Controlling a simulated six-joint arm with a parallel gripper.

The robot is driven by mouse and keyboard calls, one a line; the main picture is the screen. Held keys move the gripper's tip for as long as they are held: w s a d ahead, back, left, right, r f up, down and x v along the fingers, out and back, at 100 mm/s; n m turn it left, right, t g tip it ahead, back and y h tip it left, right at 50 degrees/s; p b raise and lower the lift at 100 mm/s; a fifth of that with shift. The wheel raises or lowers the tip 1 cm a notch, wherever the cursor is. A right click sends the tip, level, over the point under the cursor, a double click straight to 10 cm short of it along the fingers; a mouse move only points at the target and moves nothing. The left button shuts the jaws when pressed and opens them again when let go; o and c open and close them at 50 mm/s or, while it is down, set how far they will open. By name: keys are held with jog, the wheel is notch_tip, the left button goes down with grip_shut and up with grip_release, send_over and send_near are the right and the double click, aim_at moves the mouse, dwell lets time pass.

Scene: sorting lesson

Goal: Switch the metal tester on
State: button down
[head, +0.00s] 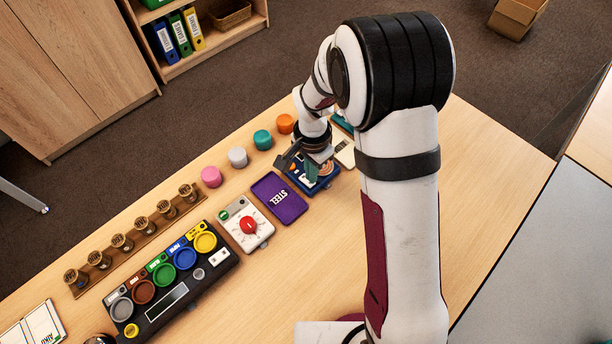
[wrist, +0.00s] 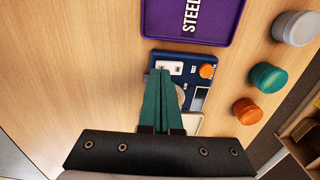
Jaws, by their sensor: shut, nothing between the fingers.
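The metal tester is a dark blue box (head: 326,181) towards the far right of the device row, partly hidden by my arm. In the wrist view the tester (wrist: 188,60) shows a white switch panel (wrist: 176,68), an orange button (wrist: 207,71) and a small screen (wrist: 199,99). A round pale part (wrist: 181,94) is half hidden behind my fingers. My gripper (wrist: 160,73) is shut and empty, its teal fingers together. Their tips lie over the switch panel's edge; I cannot tell whether they touch it. The gripper (head: 311,178) also shows over the tester in the head view.
A purple STEEL tray (head: 280,198) lies beside the tester, then a box with a red dial (head: 248,225). Pink (head: 211,177), grey (head: 238,157), teal (head: 263,139) and orange (head: 285,123) pieces stand behind. The table right of my arm is clear.

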jog(key=shift+f, duration=0.95)
dwell(0.3)
jog(key=shift+r, duration=3.55)
jog(key=s+d+r+n, duration=0.1)
jog(key=s+d+r, duration=0.1)
jog(key=s, duration=0.6)
jog(key=s+d+r+n+y, duration=0.1)
jog(key=s+d+r, duration=0.1)
jog(key=s+r, duration=0.3)
jog(key=s+d+r+n, duration=0.1)
jog(key=s+r, duration=0.3)
jog(key=s, duration=0.7)
jog(key=shift+d+r+y, duration=0.2)
jog(key=shift+d+y, duration=0.2)
jog(key=shift+d, duration=0.15)
